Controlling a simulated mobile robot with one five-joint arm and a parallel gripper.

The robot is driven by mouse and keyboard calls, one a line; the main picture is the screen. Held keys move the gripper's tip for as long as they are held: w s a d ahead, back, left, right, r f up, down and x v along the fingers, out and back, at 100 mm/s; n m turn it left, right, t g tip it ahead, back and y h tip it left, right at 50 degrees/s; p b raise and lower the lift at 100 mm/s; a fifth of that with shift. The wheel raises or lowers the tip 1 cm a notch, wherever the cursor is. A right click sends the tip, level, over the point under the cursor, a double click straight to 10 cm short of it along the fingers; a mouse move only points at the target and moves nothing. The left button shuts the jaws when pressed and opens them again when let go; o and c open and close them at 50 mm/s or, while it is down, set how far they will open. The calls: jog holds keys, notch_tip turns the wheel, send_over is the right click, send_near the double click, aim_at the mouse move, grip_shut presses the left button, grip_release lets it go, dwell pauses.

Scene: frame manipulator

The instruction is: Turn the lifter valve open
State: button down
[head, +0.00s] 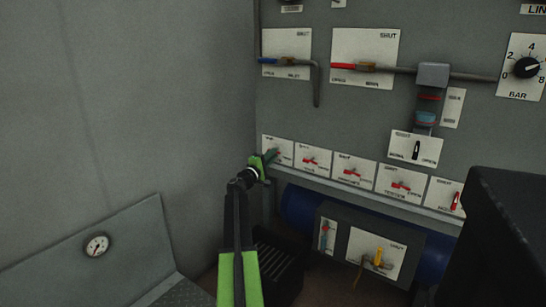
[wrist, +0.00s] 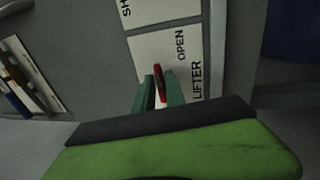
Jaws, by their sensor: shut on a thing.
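The lifter valve has a red handle (wrist: 161,84) in front of a white plate (wrist: 178,52) lettered OPEN and LIFTER in the wrist view. My gripper (wrist: 160,90) has its two green fingers on either side of the red handle and is shut on it. In the head view, my gripper (head: 271,157) reaches the leftmost plate (head: 284,146) of the lower row. My fingers hide part of the handle there. The handle's exact angle against the plate's marks is hard to tell.
Several similar valve plates with red handles, such as the neighbouring one (head: 312,160), continue to the right. A blue-handled valve (head: 284,61) and a red-handled main valve (head: 350,66) sit above. A grey wall (head: 130,110) stands close on the left. A dark block (head: 505,230) fills the lower right.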

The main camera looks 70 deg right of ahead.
jog(key=shift+s+f+m, duration=0.1)
jog(key=shift+s+m, duration=0.25)
jog(key=shift+m, duration=0.15)
jog(key=c, duration=1.4)
grip_release()
jog(key=shift+w, duration=0.15)
jog(key=b+v, duration=0.1)
jog(key=v, duration=0.7)
jog(key=b+v, duration=0.2)
jog(key=v, duration=0.7)
jog(key=shift+w+a, duration=0.15)
jog(key=shift+w, duration=0.1)
